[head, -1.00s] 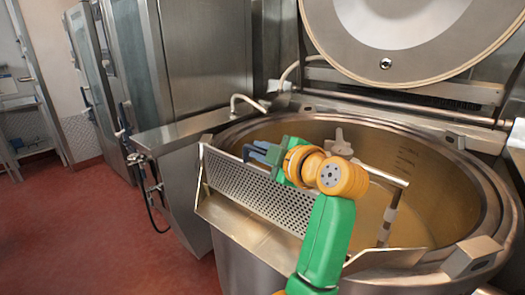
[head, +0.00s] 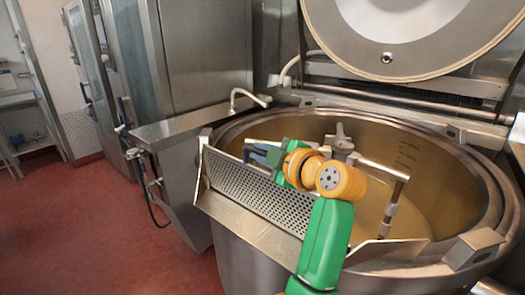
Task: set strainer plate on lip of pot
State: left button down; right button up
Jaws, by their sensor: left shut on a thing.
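The strainer plate (head: 250,187) is a perforated metal sheet standing tilted at the front left of the big steel pot (head: 478,180). It stands just behind the pot's pouring lip (head: 262,238); whether its lower edge touches the lip I cannot tell. My left gripper (head: 258,154) is behind the plate's top edge, over the pot opening, and is shut on the plate. The fingertips are partly hidden by the plate and wrist. My right gripper is not in view.
The pot's round lid (head: 390,25) stands raised at the back. A mixer with a central hub (head: 340,140) and an upright arm (head: 393,205) stands inside the pot. A steel cabinet with a tap (head: 245,98) is at the left. Red floor (head: 90,235) is clear.

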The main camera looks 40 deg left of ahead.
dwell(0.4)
pick_arm(q)
jog(key=c, duration=1.2)
grip_release()
jog(key=o, duration=0.4)
jog(key=shift+o, duration=0.2)
jog(key=shift+s+d, duration=0.1)
jog(key=shift+s, duration=0.05)
jog(key=shift+o, duration=0.2)
jog(key=shift+f, duration=0.15)
jog(key=o, duration=0.7)
jog(key=shift+d, duration=0.15)
